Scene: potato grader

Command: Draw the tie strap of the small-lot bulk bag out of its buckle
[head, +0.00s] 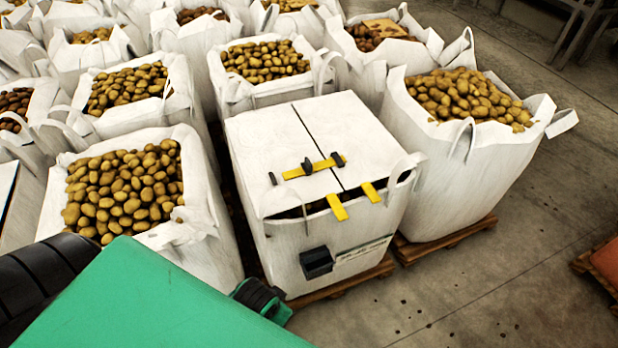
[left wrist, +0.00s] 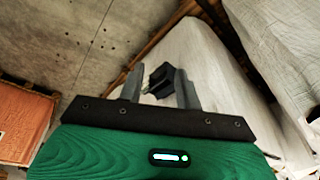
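The small-lot bulk bag (head: 255,240) appears to be the white, closed-top one in the middle. A yellow tie strap (head: 322,164) with dark buckle parts lies across the dark seam on its top. Two yellow strap pieces (head: 338,208) hang over the front edge. A black box (head: 316,262) is on the bag's front; a black part, likely the same box, shows in the left wrist view (left wrist: 160,75). My left gripper (left wrist: 159,70) is open, with nothing visibly held, fingers pointing toward that black part. Its fingers are not discernible in the head view. My right gripper is in neither view.
Open bags of potatoes stand close on the left (head: 215,262), behind, and on the right (head: 440,190). Wooden pallets (head: 440,242) sit beneath. An orange container (left wrist: 28,118) stands apart.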

